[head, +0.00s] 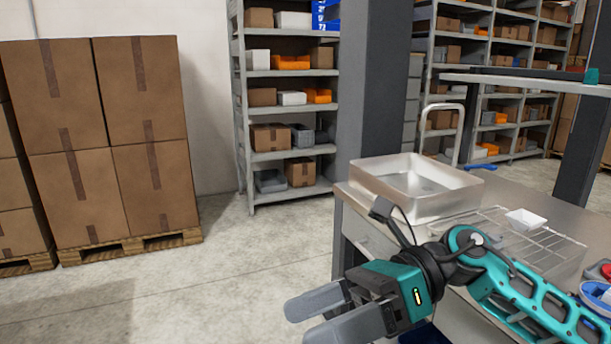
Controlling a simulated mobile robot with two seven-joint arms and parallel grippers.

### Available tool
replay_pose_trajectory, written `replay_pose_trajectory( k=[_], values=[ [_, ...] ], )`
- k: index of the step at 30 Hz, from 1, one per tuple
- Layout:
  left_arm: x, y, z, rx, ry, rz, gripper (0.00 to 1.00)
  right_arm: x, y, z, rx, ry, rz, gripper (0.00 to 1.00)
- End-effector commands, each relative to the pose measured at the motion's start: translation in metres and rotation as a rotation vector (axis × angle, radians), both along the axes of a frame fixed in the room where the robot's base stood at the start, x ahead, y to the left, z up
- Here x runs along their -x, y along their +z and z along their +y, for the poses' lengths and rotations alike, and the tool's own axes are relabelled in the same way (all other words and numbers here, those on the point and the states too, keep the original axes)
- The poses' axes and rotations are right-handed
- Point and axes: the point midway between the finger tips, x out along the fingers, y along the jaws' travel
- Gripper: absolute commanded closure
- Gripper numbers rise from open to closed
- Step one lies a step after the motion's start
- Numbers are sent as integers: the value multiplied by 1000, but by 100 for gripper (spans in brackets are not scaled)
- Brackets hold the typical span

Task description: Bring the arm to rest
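My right gripper (299,323) is at the bottom centre of the head view, with its teal arm (530,295) coming in from the right. Its two grey fingers point left and stand apart with nothing between them. It hangs in front of the steel worktable (350,227), over the floor side. My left gripper is not in view.
On the worktable are a metal basin (415,190), a wire rack (500,232), a small white dish (526,219) and a blue item (597,292) at the right edge. A dark pillar (372,90) rises behind. Shelves (290,155) and stacked cartons (105,145) stand further back. The floor at left is clear.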

Motion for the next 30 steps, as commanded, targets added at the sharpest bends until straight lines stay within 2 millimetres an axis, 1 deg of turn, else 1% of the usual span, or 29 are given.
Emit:
replay_pose_trajectory(
  k=[1, 3, 5, 6, 8, 9, 11, 12, 14, 15, 17, 18, 19, 20, 21, 23, 24, 27, 28, 30],
  values=[
    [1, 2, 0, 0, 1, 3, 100, 0, 6, 9, -97, -51, 131, 0],
    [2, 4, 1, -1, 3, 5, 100, -7, 14, 14, -222, -132, 311, 0],
    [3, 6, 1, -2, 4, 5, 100, -17, 17, 15, -322, -206, 472, 0],
    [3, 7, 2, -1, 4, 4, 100, -25, 17, 12, -386, -257, 583, 0],
    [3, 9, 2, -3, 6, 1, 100, -38, 13, 6, -480, -336, 753, 0],
    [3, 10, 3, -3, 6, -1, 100, -47, 8, 0, -538, -391, 869, 0],
    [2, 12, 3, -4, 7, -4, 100, -61, -6, -12, -623, -475, 1046, 0],
    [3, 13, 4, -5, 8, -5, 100, -69, -18, -21, -679, -533, 1165, 0],
    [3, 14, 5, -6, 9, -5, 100, -79, -41, -37, -758, -623, 1346, 0],
    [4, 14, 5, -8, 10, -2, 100, -83, -60, -48, -808, -684, 1468, 0],
    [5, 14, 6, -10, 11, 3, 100, -85, -93, -66, -883, -780, 1651, 0],
    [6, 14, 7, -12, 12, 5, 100, -83, -117, -78, -931, -845, 1774, 0],
    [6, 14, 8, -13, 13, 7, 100, -80, -135, -87, -966, -894, 1867, 0],
    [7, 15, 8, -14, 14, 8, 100, -74, -155, -96, -1001, -947, 1957, 0],
    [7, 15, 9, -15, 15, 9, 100, -64, -182, -108, -1048, -1016, 2077, 0],
    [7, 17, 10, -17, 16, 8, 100, -46, -219, -123, -1110, -1114, 2239, 0],
    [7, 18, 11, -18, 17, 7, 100, -31, -240, -132, -1146, -1172, 2335, 0],
    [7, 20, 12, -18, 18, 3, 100, 4, -282, -147, -1220, -1298, 2523, 0],
    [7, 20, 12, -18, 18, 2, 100, 14, -292, -151, 1235, 1326, -2562, 0],
    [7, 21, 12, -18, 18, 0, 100, 32, -309, -157, 1188, 1296, -2476, 0]
  ],
)
